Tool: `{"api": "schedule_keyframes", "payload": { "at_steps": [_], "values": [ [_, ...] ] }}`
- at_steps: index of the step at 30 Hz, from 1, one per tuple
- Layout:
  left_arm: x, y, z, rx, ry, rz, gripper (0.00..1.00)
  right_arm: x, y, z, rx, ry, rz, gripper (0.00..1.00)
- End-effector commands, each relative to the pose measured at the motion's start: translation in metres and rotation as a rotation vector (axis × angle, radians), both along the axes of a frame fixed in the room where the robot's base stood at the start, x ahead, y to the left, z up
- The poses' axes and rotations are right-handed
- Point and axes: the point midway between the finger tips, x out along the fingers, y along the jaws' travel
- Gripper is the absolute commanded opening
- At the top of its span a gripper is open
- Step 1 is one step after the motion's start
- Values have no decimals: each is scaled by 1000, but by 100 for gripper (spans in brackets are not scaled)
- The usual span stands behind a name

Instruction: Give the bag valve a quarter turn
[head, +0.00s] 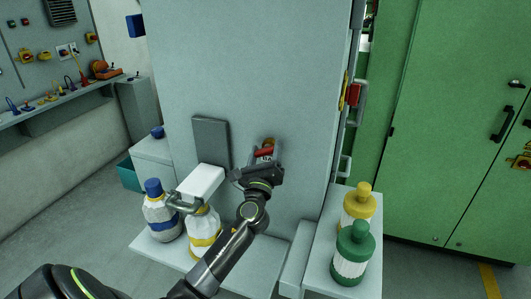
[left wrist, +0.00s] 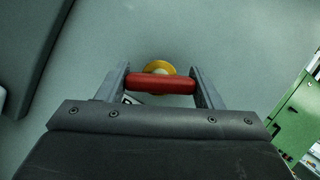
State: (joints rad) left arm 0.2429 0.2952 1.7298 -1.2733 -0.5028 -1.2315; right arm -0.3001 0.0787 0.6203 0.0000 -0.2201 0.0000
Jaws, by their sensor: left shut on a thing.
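The bag valve's red handle (left wrist: 161,84) lies crosswise between the two fingers of my left gripper (left wrist: 163,86) in the left wrist view. A yellow round base (left wrist: 158,67) shows behind it against the pale panel. In the head view the red handle (head: 264,152) shows at the tip of my left gripper (head: 262,160), in front of the large pale panel (head: 240,70). The left gripper is shut on the handle; the gripper covers part of the valve. My right gripper is not in view.
A dark grey plate (head: 211,143) and a white box (head: 200,182) are left of the gripper. Yellow-capped (head: 359,204) and green-capped (head: 353,254) bottles stand on a right shelf. Green cabinets (head: 450,130) are at right.

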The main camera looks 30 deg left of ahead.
Motion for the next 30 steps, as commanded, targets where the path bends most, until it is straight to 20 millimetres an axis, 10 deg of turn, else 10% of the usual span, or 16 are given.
{"api": "schedule_keyframes", "payload": {
  "at_steps": [30],
  "values": [
    [0,0,1,-898,-212,2,37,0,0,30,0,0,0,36]
  ]
}}
